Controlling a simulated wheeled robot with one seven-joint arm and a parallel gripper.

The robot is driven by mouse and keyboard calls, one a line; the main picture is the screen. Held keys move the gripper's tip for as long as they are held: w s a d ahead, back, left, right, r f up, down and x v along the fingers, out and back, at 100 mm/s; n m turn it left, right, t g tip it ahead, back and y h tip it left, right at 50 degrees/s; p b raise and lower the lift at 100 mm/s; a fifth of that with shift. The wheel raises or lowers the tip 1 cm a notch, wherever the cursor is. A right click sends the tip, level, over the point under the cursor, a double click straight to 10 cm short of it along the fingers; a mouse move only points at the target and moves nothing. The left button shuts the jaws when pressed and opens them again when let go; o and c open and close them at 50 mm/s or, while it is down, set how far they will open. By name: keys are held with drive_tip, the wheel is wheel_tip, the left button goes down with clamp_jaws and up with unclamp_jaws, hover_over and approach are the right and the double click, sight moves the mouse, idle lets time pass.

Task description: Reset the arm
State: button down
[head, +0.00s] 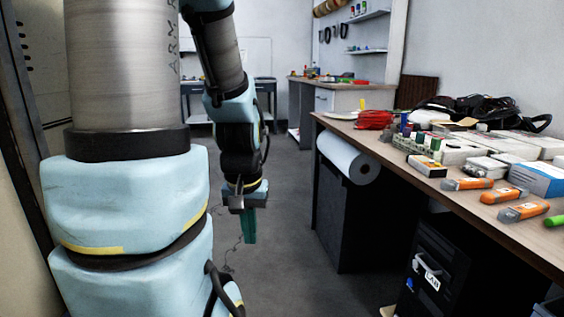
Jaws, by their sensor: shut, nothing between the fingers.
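My arm hangs in the left half of the head view, with light blue joint covers and metal links. My gripper (249,226) points down at the arm's end, left of the workbench and above the grey floor. Its teal fingers look closed together, and I see nothing held between them. It is apart from the bench and touches nothing that I can see.
A wooden workbench (400,160) runs along the right, crowded with boxes, orange-handled tools (505,195) and cables. A black computer case (437,268) stands below. Open floor (285,240) lies between arm and bench.

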wheel_tip(320, 180, up, 26)
drive_tip(key=p, duration=2.3)
drive_tip(key=shift+p, duration=0.4)
drive_tip(key=shift+r, duration=0.1)
